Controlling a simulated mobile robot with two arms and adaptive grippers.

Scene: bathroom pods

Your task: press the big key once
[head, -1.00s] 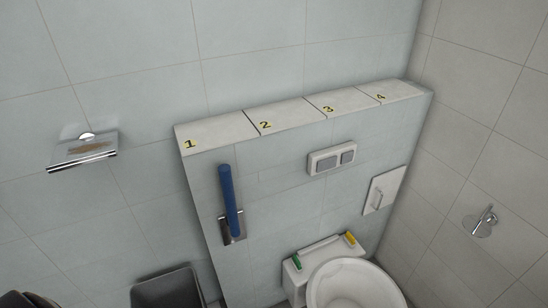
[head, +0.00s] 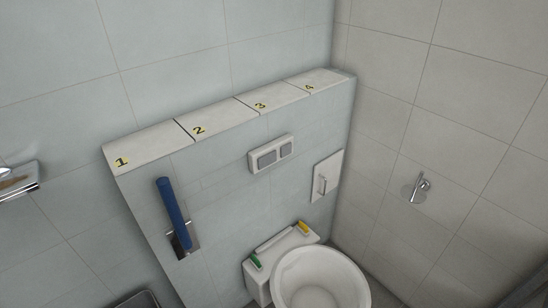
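A white flush plate (head: 271,153) is fixed to the front of the tiled ledge, above the toilet. It has two grey keys side by side. The left key (head: 267,159) looks larger than the right key (head: 287,149). Neither of my grippers shows in the head view.
The ledge top (head: 215,121) carries labels 1 to 4. A blue-handled item (head: 172,212) hangs left of the plate, a white panel (head: 326,175) sits to its right. Below is the toilet (head: 318,278). A metal fitting (head: 416,188) is on the right wall.

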